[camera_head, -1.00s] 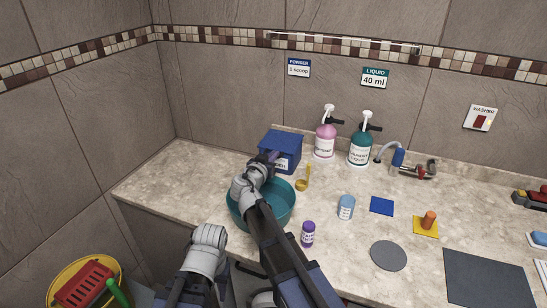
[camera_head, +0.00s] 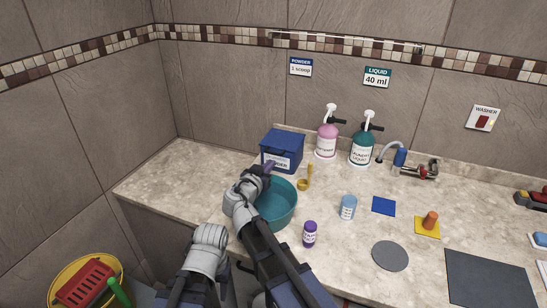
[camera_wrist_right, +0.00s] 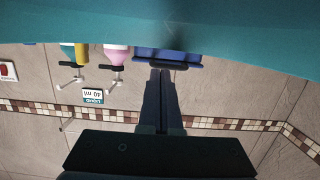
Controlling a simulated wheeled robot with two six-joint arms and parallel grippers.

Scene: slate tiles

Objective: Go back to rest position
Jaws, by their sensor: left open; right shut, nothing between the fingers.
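My right arm reaches up from the bottom middle of the head view. My right gripper (camera_head: 266,170) is at the left rim of the teal basin (camera_head: 284,205), in front of the blue powder box (camera_head: 282,150). In the right wrist view its fingers (camera_wrist_right: 162,74) are shut together with nothing between them. The teal basin (camera_wrist_right: 90,22) fills the top of that view. My left arm's pale joint (camera_head: 209,240) shows in front of the counter's edge, left of the right arm. My left gripper's fingers are hidden from sight.
A yellow scoop (camera_head: 304,182), a purple bottle (camera_head: 309,234) and a light-blue bottle (camera_head: 347,208) stand right of the basin. Pink (camera_head: 327,141) and teal (camera_head: 362,150) pump bottles stand behind. The counter's left end (camera_head: 170,175) is clear. A yellow tub (camera_head: 110,262) stands at lower left.

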